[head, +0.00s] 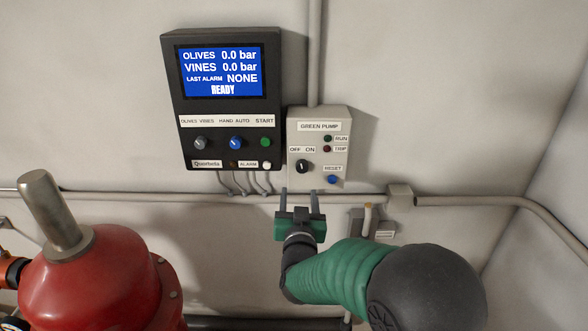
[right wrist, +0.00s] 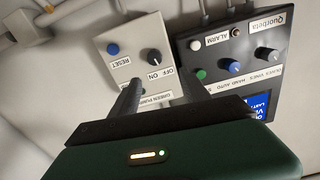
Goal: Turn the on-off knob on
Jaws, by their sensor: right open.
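The on-off knob (head: 302,166) is a small black rotary knob under the OFF and ON labels on the pale GREEN PUMP box (head: 319,181). It also shows in the right wrist view (right wrist: 153,56), where the picture is turned over. Its pointer setting is too small to read surely. My right gripper (head: 299,195) is open and empty, just below the knob in the head view, with its fingers pointing up towards the box. In the right wrist view, the fingertips (right wrist: 160,88) stand apart, and the knob appears beyond the gap between them, untouched. My left gripper is not in view.
A dark controller (head: 222,110) with a blue READY screen, knobs and buttons adjoins the box on the left. The blue RESET button (head: 332,180) sits right of the knob. A pipe (head: 240,197) runs below. A red tank (head: 95,285) stands at lower left.

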